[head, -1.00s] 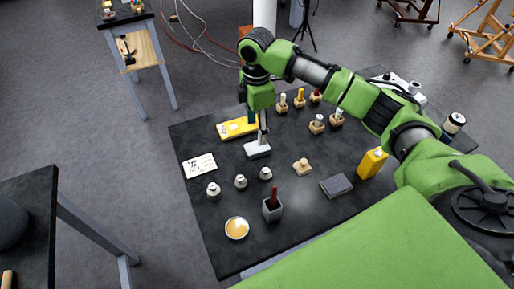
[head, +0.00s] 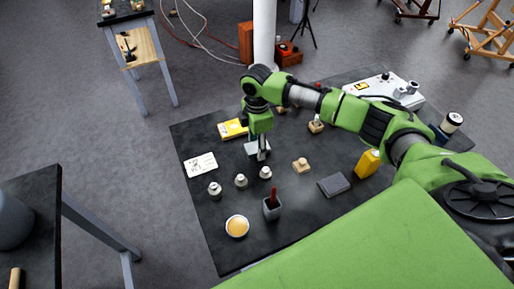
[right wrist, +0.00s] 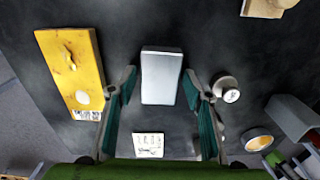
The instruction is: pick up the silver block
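The silver block (head: 251,147) lies flat on the black table (head: 215,240), partly hidden behind my right gripper (head: 263,155) in the head view. In the right wrist view the pale, smooth silver block (right wrist: 161,80) shows whole. My right gripper (right wrist: 160,74) is open, pointing down at the table, with one teal-padded finger on each side of the block's line. Clear gaps show between both fingers and the block. I cannot tell the height of the fingertips above it. My left gripper is not in view.
A yellow box (right wrist: 73,68) lies left of the block, and a small metal weight (right wrist: 228,90) stands close to its right. A white card (head: 200,164) lies nearby.

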